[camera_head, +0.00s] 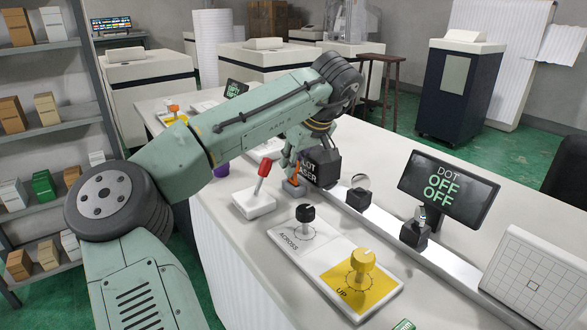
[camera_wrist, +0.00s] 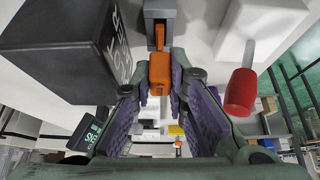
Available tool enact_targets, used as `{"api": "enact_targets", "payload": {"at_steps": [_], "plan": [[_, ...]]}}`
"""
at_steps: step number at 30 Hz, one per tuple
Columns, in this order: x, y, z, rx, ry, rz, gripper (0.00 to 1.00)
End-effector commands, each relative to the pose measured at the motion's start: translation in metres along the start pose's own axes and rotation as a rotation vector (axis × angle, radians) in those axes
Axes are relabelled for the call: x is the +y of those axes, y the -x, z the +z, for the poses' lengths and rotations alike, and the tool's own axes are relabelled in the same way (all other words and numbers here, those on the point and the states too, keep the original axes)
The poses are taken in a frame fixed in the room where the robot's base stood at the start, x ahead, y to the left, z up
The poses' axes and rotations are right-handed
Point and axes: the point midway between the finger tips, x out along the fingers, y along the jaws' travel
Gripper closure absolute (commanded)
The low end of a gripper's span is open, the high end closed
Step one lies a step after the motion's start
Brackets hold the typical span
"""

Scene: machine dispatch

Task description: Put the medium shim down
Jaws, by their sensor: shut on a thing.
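My gripper (camera_head: 292,163) is over the white bench, between the black laser box and the red-handled lever. In the wrist view its purple-padded fingers (camera_wrist: 160,88) are shut on an orange piece (camera_wrist: 160,72), which I take to be the medium shim. The orange piece (camera_head: 296,171) also shows at the fingertips in the head view. A grey block (camera_head: 293,188) is directly below it; the grey part shows beyond the orange piece in the wrist view (camera_wrist: 160,12). I cannot tell whether the two are joined or only touching.
The black laser box (camera_head: 322,166) stands close to the right of my gripper, and the red-handled lever (camera_head: 262,178) close to the left. A panel with black and yellow knobs (camera_head: 362,270) is nearer. A white rail (camera_head: 385,228) with lens mounts and a DOT display (camera_head: 449,188) are at right.

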Motion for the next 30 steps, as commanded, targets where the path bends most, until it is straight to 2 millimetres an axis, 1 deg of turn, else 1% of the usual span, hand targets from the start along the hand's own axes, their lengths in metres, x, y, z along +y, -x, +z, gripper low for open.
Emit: {"api": "enact_targets", "payload": {"at_steps": [1,3,9,10,13,22,26,29,30], "plan": [[-0.001,-0.007,0.004,0.001,-0.002,-0.003,1.00],[-0.001,-0.014,0.007,0.001,-0.001,-0.002,1.00],[-0.001,-0.016,0.009,0.001,0.001,-0.001,1.00],[-0.001,-0.016,0.009,0.001,0.000,-0.001,0.84],[-0.001,-0.016,0.009,0.001,0.000,-0.001,0.78],[0.000,-0.015,0.009,0.001,0.000,-0.001,0.77],[0.001,-0.006,0.009,0.001,0.000,0.002,0.77],[0.001,0.010,0.010,0.001,-0.001,0.003,0.77],[0.001,0.019,0.010,0.001,-0.001,0.003,0.77]]}}
